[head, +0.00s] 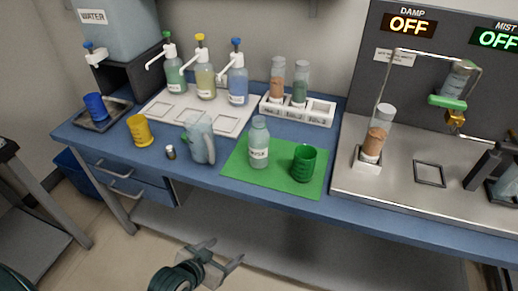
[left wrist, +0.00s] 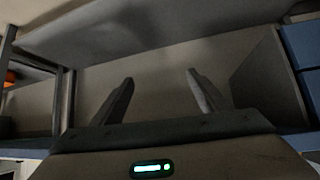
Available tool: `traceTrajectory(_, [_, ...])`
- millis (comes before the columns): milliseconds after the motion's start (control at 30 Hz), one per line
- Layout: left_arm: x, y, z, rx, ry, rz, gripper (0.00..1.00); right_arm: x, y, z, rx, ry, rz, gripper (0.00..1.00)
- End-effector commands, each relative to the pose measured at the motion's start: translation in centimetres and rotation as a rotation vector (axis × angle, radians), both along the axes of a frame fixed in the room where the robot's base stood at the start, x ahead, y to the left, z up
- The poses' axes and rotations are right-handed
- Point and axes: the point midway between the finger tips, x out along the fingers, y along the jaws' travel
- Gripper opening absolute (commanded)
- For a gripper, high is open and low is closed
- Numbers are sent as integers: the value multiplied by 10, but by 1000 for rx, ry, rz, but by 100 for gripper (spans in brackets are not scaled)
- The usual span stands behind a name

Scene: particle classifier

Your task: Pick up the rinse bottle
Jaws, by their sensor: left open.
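The rinse bottle (head: 258,146) is a pale, translucent bottle with a white label, upright on the green mat (head: 235,166) on the blue bench. A green cup (head: 304,163) stands to its right on the same mat. My left gripper (head: 227,255) is open and empty, low in front of the bench and below the bench top's front edge, well apart from the bottle. In the left wrist view its two fingers (left wrist: 160,82) are spread with nothing between them, and the bottle does not show there. My right gripper is not in view.
A translucent pitcher (head: 200,139), small metal can (head: 170,152) and yellow cup (head: 139,130) stand left of the mat. Pump bottles (head: 205,82) and a white tube rack (head: 318,112) are behind. A steel station (head: 400,193) is at right. The bench's front edge (head: 270,193) lies between gripper and bottle.

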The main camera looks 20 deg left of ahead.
Motion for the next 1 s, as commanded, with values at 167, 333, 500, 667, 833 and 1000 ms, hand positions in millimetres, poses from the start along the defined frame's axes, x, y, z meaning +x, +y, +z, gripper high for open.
traceTrajectory(167, [23,0,57,-34,-161,-20,69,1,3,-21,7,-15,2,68])
traceTrajectory(333, [43,1,100,-68,-305,-32,69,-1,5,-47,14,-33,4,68])
traceTrajectory(500, [59,4,140,-102,-444,-42,69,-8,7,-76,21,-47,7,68])
traceTrajectory(667, [71,8,180,-137,-579,-46,69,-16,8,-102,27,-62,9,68])
traceTrajectory(833, [76,11,211,-163,-679,-50,69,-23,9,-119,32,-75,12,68])
traceTrajectory(1000, [77,12,216,-169,-698,-49,69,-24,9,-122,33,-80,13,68])
